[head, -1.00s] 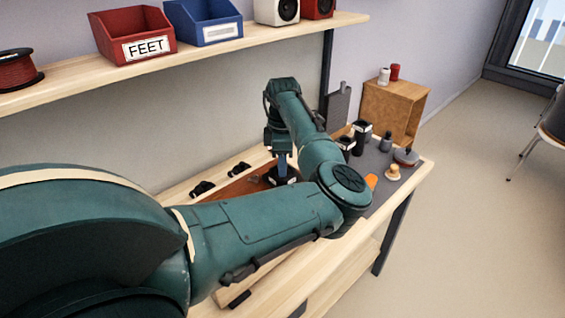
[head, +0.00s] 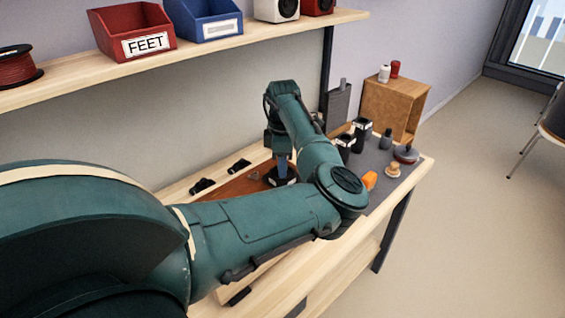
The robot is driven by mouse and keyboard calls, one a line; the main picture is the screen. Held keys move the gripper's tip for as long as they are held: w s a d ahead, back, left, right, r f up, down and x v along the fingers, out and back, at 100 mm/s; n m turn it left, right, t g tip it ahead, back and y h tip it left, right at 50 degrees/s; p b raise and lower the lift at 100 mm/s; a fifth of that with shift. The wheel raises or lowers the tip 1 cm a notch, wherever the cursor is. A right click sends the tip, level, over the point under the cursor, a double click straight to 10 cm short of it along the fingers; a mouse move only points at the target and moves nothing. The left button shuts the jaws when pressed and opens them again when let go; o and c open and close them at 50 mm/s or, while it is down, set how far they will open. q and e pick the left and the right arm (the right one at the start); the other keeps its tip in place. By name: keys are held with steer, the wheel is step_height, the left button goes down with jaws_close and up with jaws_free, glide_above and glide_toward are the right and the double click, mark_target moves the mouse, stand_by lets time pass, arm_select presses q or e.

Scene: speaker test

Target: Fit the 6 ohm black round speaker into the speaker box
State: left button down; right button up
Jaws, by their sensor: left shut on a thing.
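My left arm reaches in from the left across the bench. Its gripper (head: 283,172) points down and is shut on a small dark thing (head: 284,181), low over or at a reddish-brown surface (head: 240,185). The held thing is mostly hidden and too small to identify as the 6 ohm speaker. Small black pieces (head: 201,186) (head: 240,166) lie to the left. Black items with white labels (head: 362,134) (head: 345,147) stand on a grey mat to the right. I cannot tell which thing is the speaker box. My right gripper is not in view.
An open wooden box (head: 397,100) stands at the back right with small red and white items on top. An orange thing (head: 370,180) and small pots are near the mat's right side. A shelf (head: 200,58) above holds bins and speakers. A chair stands far right.

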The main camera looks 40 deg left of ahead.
arm_select(q)
steer(key=c, duration=1.2)
jaws_free()
steer(key=shift+f, duration=0.1)
steer(key=shift+o, duration=0.2)
